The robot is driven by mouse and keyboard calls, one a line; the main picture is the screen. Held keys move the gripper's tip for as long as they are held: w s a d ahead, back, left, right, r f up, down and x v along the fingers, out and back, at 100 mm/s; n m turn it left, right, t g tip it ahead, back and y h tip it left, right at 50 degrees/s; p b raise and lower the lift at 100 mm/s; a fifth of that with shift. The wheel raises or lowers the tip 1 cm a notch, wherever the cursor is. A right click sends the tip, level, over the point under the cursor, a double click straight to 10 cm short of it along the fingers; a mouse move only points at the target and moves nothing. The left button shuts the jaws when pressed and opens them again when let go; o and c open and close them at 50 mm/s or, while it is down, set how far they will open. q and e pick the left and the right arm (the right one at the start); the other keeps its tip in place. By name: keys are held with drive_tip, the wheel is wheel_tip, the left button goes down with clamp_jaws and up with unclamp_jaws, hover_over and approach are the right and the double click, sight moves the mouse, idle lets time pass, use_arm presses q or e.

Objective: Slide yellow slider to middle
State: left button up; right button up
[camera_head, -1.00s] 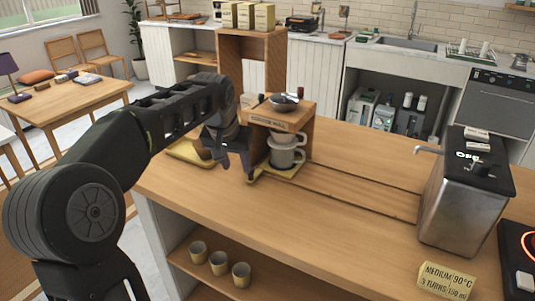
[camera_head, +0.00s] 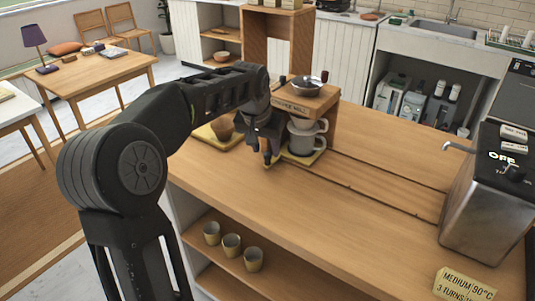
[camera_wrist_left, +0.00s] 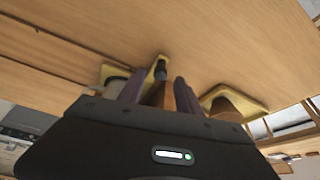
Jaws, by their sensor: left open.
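The yellow slider (camera_head: 303,158) is a flat yellow plate at the left end of the rails on the wooden counter. A grey mug (camera_head: 301,142) with a white dripper (camera_head: 306,126) above it stands on the plate. My left gripper (camera_head: 267,152) points down just left of the mug, at the slider's left end. In the left wrist view a small yellow end piece (camera_wrist_left: 161,60) with a dark upright part shows in the gap between the open fingers (camera_wrist_left: 157,92). I cannot tell whether the fingers touch it. My right gripper is not in view.
A wooden stand (camera_head: 318,95) with a bowl on top rises over the mug. A yellow tray (camera_head: 203,133) with a brown bowl lies left of my gripper. The rails (camera_head: 385,180) run clear to the right toward a metal machine (camera_head: 485,200). Several cups sit on the shelf below.

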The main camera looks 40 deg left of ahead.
sight(267, 154)
use_arm(q)
drive_tip(key=shift+x, duration=1.95)
clamp_jaws()
